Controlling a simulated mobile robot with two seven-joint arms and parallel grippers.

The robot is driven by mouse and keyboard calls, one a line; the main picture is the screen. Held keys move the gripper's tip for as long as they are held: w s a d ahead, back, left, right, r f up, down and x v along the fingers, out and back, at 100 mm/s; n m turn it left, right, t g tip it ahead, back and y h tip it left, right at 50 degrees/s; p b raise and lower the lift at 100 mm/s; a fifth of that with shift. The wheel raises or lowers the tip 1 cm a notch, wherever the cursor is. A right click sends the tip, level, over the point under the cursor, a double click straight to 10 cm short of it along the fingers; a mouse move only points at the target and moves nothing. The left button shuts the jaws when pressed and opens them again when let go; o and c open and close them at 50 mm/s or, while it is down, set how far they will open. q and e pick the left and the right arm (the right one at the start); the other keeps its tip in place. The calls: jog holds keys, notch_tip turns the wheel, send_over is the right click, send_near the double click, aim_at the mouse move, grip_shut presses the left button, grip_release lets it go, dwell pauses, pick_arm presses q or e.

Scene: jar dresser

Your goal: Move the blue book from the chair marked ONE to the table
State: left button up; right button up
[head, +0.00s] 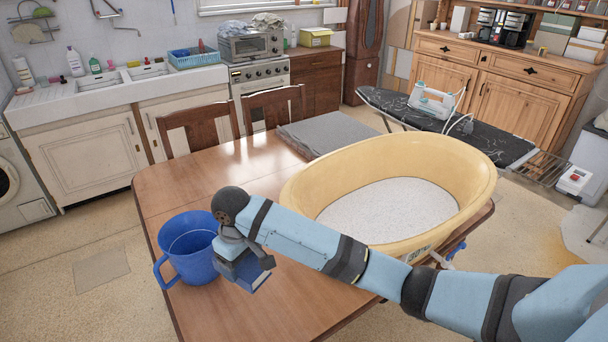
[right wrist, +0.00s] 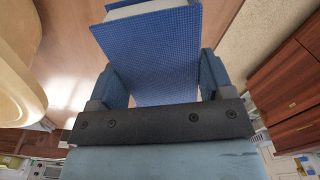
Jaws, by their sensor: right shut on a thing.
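My right gripper (head: 243,264) is over the near left part of the wooden table (head: 300,297), just right of a blue mug-like bucket. It is shut on the blue book (head: 259,281), which is partly hidden by the gripper. In the right wrist view the book (right wrist: 155,48) has a blue checked cover and pale pages, and sits between the two fingers of the gripper (right wrist: 163,80). I cannot tell whether the book touches the tabletop. Two dark wooden chairs (head: 193,118) stand at the table's far side; no ONE mark is readable. My left gripper is not in view.
The blue bucket (head: 186,240) stands at the table's left edge, close to the gripper. A large yellow tub (head: 470,163) fills the right side. A grey folded cloth (head: 320,131) lies at the back. Bare tabletop shows left of centre and at the front.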

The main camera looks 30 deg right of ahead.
jog(key=shift+s+d+r+p, duration=0.1)
jog(key=shift+s+d+p, duration=0.05)
jog(key=shift+s+p, duration=0.2)
notch_tip(320, 180, down, 20)
jog(key=shift+f+b, duration=0.1)
jog(key=shift+b, duration=0.2)
jog(key=shift+f, duration=0.1)
jog(key=o, duration=1.1)
jog(key=shift+o, duration=0.2)
